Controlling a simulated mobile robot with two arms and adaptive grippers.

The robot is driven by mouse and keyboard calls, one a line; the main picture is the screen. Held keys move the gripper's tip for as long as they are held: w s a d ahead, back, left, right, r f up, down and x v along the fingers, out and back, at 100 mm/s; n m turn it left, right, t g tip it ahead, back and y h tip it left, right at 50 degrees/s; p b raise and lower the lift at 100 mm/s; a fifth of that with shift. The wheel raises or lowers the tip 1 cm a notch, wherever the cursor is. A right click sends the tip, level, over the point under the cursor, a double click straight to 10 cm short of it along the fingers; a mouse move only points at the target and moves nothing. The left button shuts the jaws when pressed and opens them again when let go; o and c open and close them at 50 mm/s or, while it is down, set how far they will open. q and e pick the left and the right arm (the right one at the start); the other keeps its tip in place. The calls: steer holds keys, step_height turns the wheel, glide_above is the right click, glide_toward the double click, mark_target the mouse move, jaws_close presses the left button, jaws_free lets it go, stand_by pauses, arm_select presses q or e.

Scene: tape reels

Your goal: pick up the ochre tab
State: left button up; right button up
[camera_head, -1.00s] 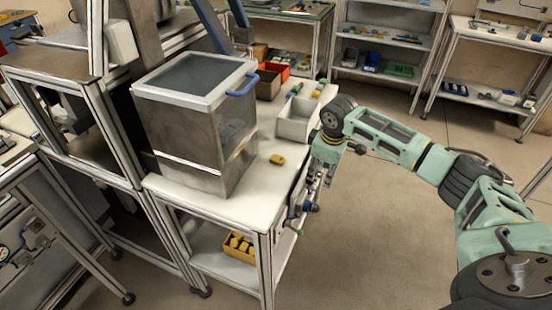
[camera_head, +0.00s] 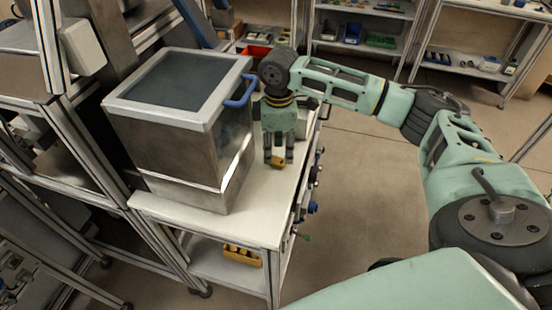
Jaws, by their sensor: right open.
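The ochre tab (camera_head: 277,163) is a small yellow-brown piece on the white tabletop, right of the metal box. My right gripper (camera_head: 278,157) points down directly over it, with its fingers around or just above the tab. The fingers hide part of the tab, and I cannot tell whether they touch it. The right gripper is open. My left gripper is not in view.
A large metal box (camera_head: 180,150) with a dark lid and blue handle stands close on the left of my right gripper. The white table (camera_head: 250,215) is bare in front. A yellow bin (camera_head: 242,255) sits on the shelf below.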

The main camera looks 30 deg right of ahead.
mark_target(278, 160)
steer(key=f, duration=0.2)
steer(key=f+p, duration=0.1)
steer(key=shift+w+d+f, duration=0.1)
steer(key=shift+w+f, duration=0.2)
steer(key=shift+f, duration=0.3)
steer(key=shift+c, duration=1.4)
steer(key=c, duration=0.4)
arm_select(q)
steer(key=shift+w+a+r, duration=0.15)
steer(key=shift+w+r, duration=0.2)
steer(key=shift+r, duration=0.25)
arm_select(e)
steer(key=shift+c, duration=0.2)
